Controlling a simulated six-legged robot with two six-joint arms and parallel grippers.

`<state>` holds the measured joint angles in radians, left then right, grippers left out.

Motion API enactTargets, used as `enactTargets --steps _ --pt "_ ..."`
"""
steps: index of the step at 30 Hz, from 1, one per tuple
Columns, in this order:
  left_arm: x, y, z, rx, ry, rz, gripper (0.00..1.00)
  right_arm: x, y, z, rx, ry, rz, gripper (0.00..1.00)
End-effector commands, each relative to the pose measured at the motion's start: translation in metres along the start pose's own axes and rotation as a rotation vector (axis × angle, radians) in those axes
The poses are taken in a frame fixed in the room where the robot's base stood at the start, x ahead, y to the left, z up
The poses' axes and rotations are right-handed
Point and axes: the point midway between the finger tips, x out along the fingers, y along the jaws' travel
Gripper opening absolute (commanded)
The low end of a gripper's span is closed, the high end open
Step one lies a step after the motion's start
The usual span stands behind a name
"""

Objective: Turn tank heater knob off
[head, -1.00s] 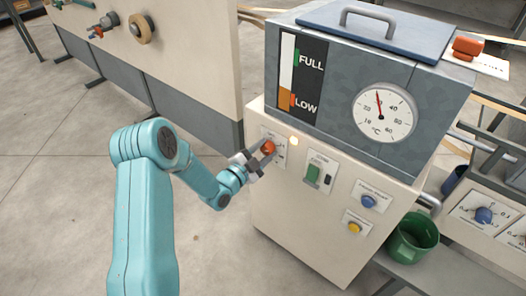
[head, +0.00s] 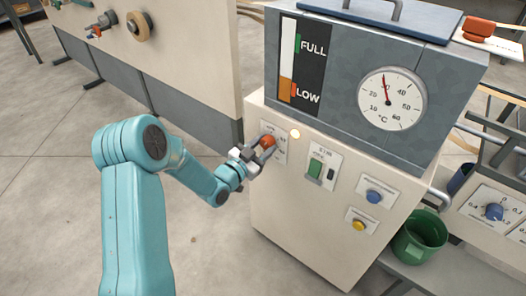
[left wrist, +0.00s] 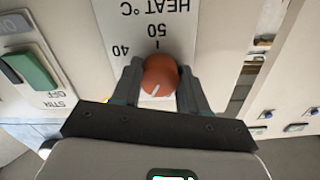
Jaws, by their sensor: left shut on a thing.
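The orange-red heater knob (head: 268,141) sits on a white label plate at the upper left of the tank's cream cabinet front. My left gripper (head: 264,147) is shut on it, with one finger on each side. In the left wrist view the knob (left wrist: 160,74) lies between the two dark fingers. A short white line shows on its face, pointing down and slightly left. The upside-down label (left wrist: 150,25) reads HEAT °C, with 40 and 50 visible; the off mark is not visible. My right gripper is not in view.
A glowing lamp (head: 295,134) is right of the knob. A green stir switch (head: 315,169), blue button (head: 373,196) and yellow button (head: 358,225) are farther right. The thermometer dial (head: 391,99) is above. A green bucket (head: 420,238) stands right of the cabinet.

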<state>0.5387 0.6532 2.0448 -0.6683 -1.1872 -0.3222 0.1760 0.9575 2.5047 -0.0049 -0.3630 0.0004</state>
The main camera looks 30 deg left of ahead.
Motion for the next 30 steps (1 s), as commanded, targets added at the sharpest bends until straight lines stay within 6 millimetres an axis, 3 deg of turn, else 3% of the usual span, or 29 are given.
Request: enactTargets --steps 3,15,30 --pt "0.0 0.001 0.004 -0.107 -0.002 -0.001 0.13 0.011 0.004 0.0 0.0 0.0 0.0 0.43" --pt "0.0 0.002 0.002 -0.399 -0.003 -0.001 0.13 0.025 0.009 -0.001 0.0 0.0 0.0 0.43" --pt "0.0 0.003 0.001 -0.522 -0.005 0.001 0.13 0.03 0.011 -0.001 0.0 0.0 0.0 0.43"
